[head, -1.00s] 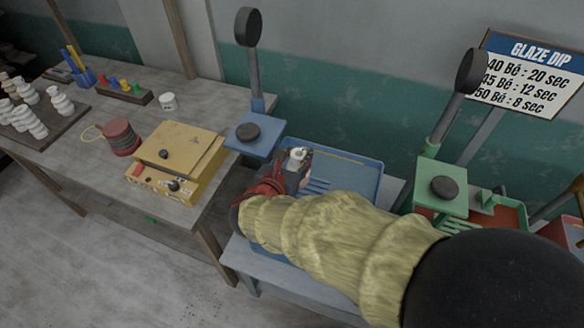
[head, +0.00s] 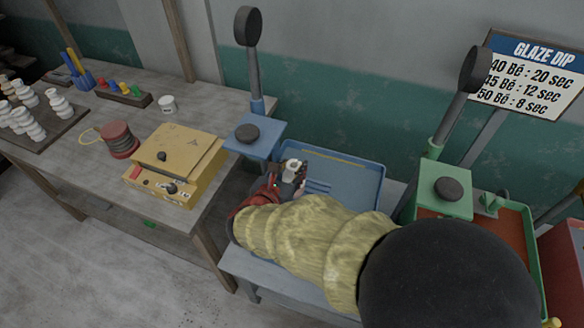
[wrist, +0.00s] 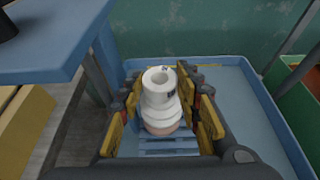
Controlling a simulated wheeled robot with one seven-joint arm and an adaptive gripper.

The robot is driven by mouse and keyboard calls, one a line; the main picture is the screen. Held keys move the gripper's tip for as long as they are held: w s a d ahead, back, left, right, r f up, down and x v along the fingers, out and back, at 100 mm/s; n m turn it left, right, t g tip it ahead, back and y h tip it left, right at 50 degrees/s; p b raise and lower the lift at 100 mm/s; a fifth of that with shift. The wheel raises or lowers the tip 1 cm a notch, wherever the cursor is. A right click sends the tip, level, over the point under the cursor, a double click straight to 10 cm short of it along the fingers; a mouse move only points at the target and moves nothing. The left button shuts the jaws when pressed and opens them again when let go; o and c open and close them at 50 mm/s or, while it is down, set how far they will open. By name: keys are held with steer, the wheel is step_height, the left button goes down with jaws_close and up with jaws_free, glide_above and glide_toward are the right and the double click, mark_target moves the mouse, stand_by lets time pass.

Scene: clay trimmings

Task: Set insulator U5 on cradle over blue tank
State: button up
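My gripper (wrist: 163,105) is over the blue tank (wrist: 225,75), with its yellow-padded fingers on both sides of a white ribbed insulator (wrist: 160,90). The insulator stands upright between the fingers, its hollow top facing the wrist camera and a small dark mark near its rim. Whether the insulator's base touches the slats is hidden.
A blue stand plate (head: 262,137) with a black knob (head: 247,133) overhangs the tank's left side. A green tank (head: 530,225) stands to the right. A yellow box (head: 175,165) and a board of insulators (head: 45,135) are on the left bench.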

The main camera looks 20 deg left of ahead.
steer(key=shift+o, duration=0.8)
steer(key=shift+r, duration=0.25)
steer(key=d+p+v, duration=0.1)
steer(key=p+v, duration=0.2)
steer(key=v, duration=0.9)
steer(key=shift+a, duration=0.4)
steer(key=shift+f, duration=0.1)
steer(key=w+d+r+m+g+h, duration=0.2)
steer(key=d+m, duration=0.2)
steer(key=d, duration=0.3)
steer(key=w+d+r+m+g+h, duration=0.1)
steer(key=d+m+h, duration=0.1)
steer(key=d+m, duration=0.45)
steer(key=s+d+r+m+g, duration=0.1)
steer(key=s+d+m+g, duration=0.15)
steer(key=d+m, duration=0.4)
steer(key=s+d+r+m+g, duration=0.1)
steer(key=s+d+m+g, duration=0.15)
steer(key=d, duration=0.75)
steer(key=s+d+r+m+y, duration=0.5)
steer(key=s+m, duration=0.3)
steer(key=m, duration=0.7)
steer(key=shift+s+d+r+m, duration=0.2)
steer(key=shift+d+r+m, duration=0.05)
steer(key=shift+r+m, duration=0.1)
